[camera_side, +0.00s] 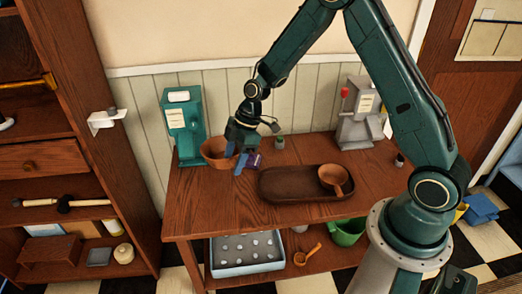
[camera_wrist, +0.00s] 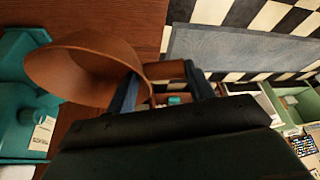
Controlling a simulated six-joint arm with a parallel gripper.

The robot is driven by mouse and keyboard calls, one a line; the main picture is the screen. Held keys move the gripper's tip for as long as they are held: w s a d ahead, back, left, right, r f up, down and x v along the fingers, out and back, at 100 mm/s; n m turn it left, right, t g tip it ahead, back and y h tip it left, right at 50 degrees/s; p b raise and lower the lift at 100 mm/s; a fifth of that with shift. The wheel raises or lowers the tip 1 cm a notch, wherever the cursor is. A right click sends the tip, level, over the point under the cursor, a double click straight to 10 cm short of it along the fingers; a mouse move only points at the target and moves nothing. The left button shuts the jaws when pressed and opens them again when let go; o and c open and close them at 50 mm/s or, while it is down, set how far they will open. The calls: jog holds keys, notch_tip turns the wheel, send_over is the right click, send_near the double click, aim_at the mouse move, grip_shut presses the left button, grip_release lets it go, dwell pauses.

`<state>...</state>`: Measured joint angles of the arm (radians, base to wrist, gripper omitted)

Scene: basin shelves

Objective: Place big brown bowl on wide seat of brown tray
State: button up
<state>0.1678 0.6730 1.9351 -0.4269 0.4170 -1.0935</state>
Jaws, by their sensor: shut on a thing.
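The big brown bowl (camera_side: 214,150) is at the back left of the table, beside the teal dispenser. My gripper (camera_side: 238,162) is at its right side, with blue fingers. In the wrist view the bowl (camera_wrist: 75,68) opens toward the left, and its handle runs between the blue fingers of my gripper (camera_wrist: 165,82), which is shut on it. I cannot tell whether the bowl touches the table. The dark brown tray (camera_side: 285,187) lies to the right and nearer the front. Its left part is bare. A smaller brown bowl with a handle (camera_side: 334,177) sits in its right part.
A teal dispenser (camera_side: 183,125) stands left of the bowl, and a grey dispenser (camera_side: 358,115) at the back right. A small purple item (camera_side: 254,160) is close to my gripper. Small cups stand behind and right of the tray. The table's front left is clear.

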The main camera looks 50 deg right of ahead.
jog(key=s+d+r+m+t+h, duration=0.15)
jog(key=s+d+m, duration=0.35)
jog(key=s+d, duration=0.65)
jog(key=shift+t+h, duration=0.25)
jog(key=shift+t, duration=0.2)
jog(key=shift+w+d+f, duration=0.25)
jog(key=shift+d+f, duration=0.05)
jog(key=shift+f, duration=2.45)
jog(key=shift+w+d+f, duration=0.2)
jog(key=shift+d+f, duration=0.05)
jog(key=shift+f, duration=2.55)
jog(key=shift+w+d+f, duration=0.25)
jog(key=shift+d+f, duration=0.05)
jog(key=shift+f, duration=2.45)
jog(key=shift+f, duration=0.1)
jog(key=shift+f, duration=1.8)
jog(key=o, duration=1.5)
jog(key=v, duration=1.2)
